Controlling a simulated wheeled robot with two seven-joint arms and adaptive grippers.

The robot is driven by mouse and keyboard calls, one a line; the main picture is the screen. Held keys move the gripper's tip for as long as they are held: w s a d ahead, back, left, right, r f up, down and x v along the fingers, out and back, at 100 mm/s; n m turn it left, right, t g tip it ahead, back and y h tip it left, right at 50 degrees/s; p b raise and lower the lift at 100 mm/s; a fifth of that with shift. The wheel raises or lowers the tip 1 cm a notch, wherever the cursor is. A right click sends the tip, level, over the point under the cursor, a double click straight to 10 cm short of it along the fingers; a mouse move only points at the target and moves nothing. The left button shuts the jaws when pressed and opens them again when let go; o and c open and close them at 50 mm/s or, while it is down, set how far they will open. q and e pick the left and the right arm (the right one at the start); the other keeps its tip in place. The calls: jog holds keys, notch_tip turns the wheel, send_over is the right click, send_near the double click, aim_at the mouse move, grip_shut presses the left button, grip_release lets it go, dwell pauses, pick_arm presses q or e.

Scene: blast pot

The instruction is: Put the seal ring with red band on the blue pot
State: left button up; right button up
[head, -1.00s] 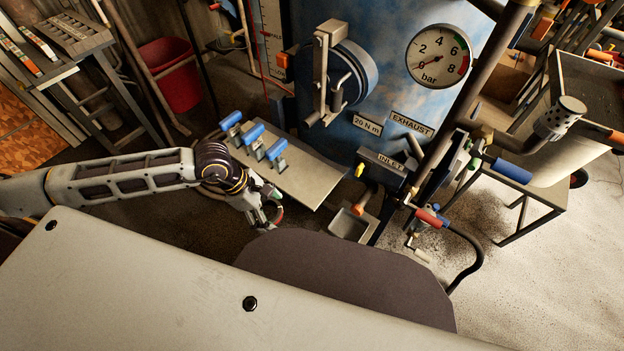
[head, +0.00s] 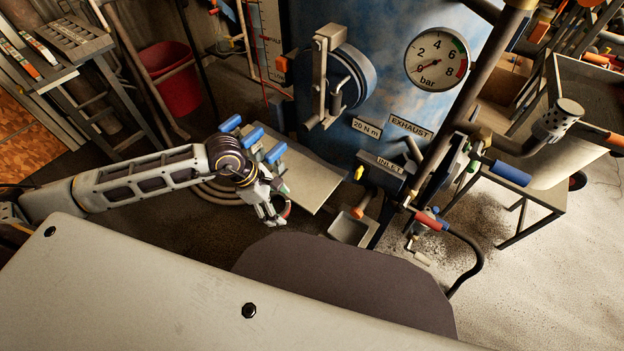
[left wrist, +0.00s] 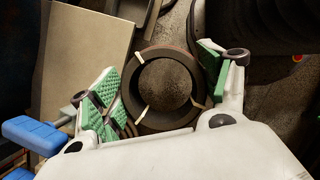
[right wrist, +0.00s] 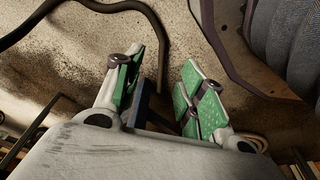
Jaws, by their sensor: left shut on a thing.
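My left gripper (head: 275,214) is shut on a dark seal ring with a reddish outer edge, low in front of the pale shelf. In the left wrist view the seal ring (left wrist: 132,101) lies between the green-padded fingers (left wrist: 160,85), and speckled floor shows through its hole. In the head view only a small reddish part of the ring (head: 285,207) shows beside the fingers. The blue pot (head: 395,95) stands behind, upright, with a round hatch (head: 352,80) on its front. My right gripper (left wrist: 0,0) is outside the head view; its fingers (right wrist: 160,85) are apart and empty in the right wrist view.
A pale shelf (head: 305,178) with blue-handled clamps (head: 253,135) juts out at the pot's lower left. Pipes, valves and an inlet box (head: 380,170) crowd the pot's right side. A red bucket (head: 175,80) stands at the back left. Bare floor (head: 560,260) lies at right.

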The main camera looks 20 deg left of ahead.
pick_arm(q)
jog(key=shift+w+d, duration=0.95)
jog(key=shift+w, duration=1.45)
send_over(316, 185)
jog(key=s+a, duration=0.1)
jog(key=shift+a+f+b, duration=0.2)
jog(key=shift+f+b, duration=0.15)
jog(key=shift+f, duration=1.2)
pick_arm(e)
jog(key=r, duration=0.1)
jog(key=a+r, duration=0.1)
jog(key=shift+w+r, duration=0.2)
jog(key=shift+r, duration=0.2)
jog(key=shift+s+f, duration=0.1)
pick_arm(q)
jog(key=shift+f, duration=0.45)
jog(key=shift+w+d+f+b, duration=0.15)
jog(key=shift+f+b, duration=0.1)
jog(key=shift+f, duration=0.5)
jog(key=shift+w+a+f+b, duration=0.1)
jog(key=shift+f+b, duration=0.1)
jog(key=shift+f, duration=0.65)
pick_arm(e)
jog(key=shift+w+a+r+g, duration=0.1)
jog(key=shift+a+r+g, duration=0.05)
jog(key=shift+r, duration=0.35)
jog(key=shift+w+a+r+g, duration=0.1)
jog(key=shift+r+g, duration=0.05)
jog(key=shift+r, duration=0.3)
